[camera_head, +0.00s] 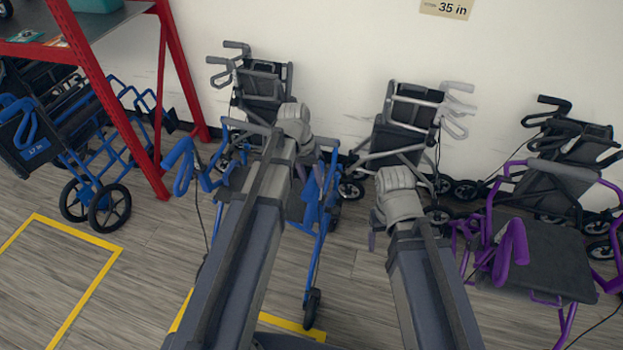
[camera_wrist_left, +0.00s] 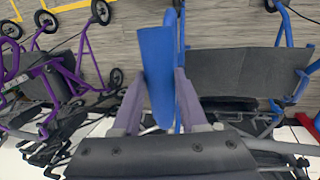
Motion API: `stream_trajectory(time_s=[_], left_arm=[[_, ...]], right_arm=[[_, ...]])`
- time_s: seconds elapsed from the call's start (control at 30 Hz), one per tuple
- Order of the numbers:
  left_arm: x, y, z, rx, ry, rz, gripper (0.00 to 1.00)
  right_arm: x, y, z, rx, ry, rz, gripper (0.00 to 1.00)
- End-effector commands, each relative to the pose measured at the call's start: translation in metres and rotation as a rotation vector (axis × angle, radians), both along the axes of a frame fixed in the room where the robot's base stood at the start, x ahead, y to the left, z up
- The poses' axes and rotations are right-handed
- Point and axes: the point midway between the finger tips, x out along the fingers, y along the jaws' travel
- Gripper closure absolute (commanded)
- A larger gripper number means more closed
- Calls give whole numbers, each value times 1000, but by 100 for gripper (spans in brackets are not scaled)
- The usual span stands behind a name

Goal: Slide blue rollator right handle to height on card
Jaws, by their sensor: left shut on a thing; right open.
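The blue rollator (camera_head: 315,235) stands in the middle of the head view, partly covered by my left arm. One blue handle (camera_head: 182,165) shows left of that arm. In the left wrist view, my left gripper (camera_wrist_left: 161,82) is shut on another blue handle (camera_wrist_left: 156,50), with one finger on each side. That grip is hidden in the head view behind my left wrist (camera_head: 296,122). My right gripper (camera_head: 374,238) is mostly hidden by its own wrist, apart from the blue rollator and empty as far as I see. A card (camera_head: 447,9) on the wall reads 35 in.
A purple rollator (camera_head: 545,262) stands at the right. Grey and black rollators (camera_head: 405,135) line the wall. Another blue rollator (camera_head: 95,180) stands at the left by a red-framed rack (camera_head: 120,115). Yellow lines (camera_head: 90,295) mark the floor; loose cables lie near the rollators.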

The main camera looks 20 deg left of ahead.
Motion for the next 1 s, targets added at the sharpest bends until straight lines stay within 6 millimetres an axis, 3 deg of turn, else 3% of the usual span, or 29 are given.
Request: stream_trajectory(time_s=[0.13, 1.0], left_arm=[[0, 0, 0, 0, 0, 0, 100], [0, 0, 0, 0, 0, 0, 100]], right_arm=[[0, 0, 0, 0, 0, 0, 28], [0, 0, 0, 0, 0, 0, 28]])
